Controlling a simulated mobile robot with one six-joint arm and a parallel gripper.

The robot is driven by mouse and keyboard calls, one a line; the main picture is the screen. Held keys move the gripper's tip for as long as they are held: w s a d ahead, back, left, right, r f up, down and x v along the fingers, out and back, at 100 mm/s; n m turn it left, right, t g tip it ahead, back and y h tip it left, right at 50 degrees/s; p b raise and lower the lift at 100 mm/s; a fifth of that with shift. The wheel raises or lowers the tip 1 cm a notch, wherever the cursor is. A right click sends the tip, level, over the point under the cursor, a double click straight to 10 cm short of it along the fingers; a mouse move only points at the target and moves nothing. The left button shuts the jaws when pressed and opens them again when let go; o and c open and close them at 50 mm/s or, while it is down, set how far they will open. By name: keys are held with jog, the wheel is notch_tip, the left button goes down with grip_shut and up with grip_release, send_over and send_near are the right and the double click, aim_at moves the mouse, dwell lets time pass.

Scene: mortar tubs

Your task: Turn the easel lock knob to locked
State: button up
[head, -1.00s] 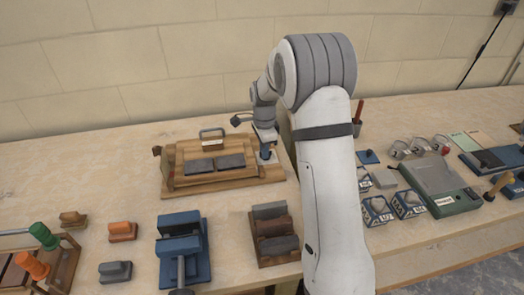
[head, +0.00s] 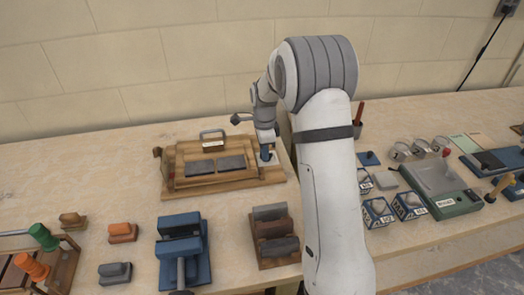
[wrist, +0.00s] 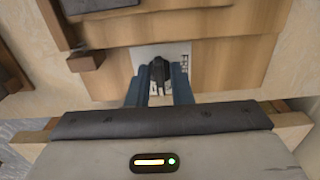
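The easel (head: 225,180) is a wooden stand with a sloped board, a metal handle and two dark slabs, at the back of the bench. Its lock knob (wrist: 159,70) is small and black on a white plate (wrist: 184,62) in the wrist view. Lettering on the plate right of the knob seems to read FREE. My gripper (wrist: 159,88) points down at the plate with its blue fingers open, one on each side of the knob. A narrow light gap shows between them; I cannot tell whether either finger touches. In the head view my gripper (head: 267,154) hides the knob.
A blue clamp-like stand (head: 184,250), a wooden rack of blocks (head: 274,232) and orange blocks (head: 122,232) stand in front of the easel. Blue boxes (head: 410,206) and a grey-green scale (head: 440,185) lie right of my arm. The wall is close behind.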

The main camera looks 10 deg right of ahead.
jog(key=shift+o, duration=1.1)
notch_tip(320, 180, up, 7)
jog(key=shift+r, duration=0.35)
jog(key=shift+s+r, duration=0.2)
jog(key=shift+s, duration=0.05)
jog(key=s+r+n+t, duration=0.1)
jog(key=s+r+n, duration=0.35)
jog(key=s, duration=0.35)
jog(key=s+r+n, duration=0.3)
jog(key=s+n, duration=0.2)
jog(key=s, duration=0.3)
jog(key=s+f+n+t, duration=0.1)
jog(key=s+f+n, duration=0.1)
jog(key=s+n, duration=0.6)
jog(key=s, duration=0.7)
jog(key=shift+d+n+t, duration=0.15)
jog(key=shift+n+t, duration=0.15)
jog(key=shift+n, duration=0.05)
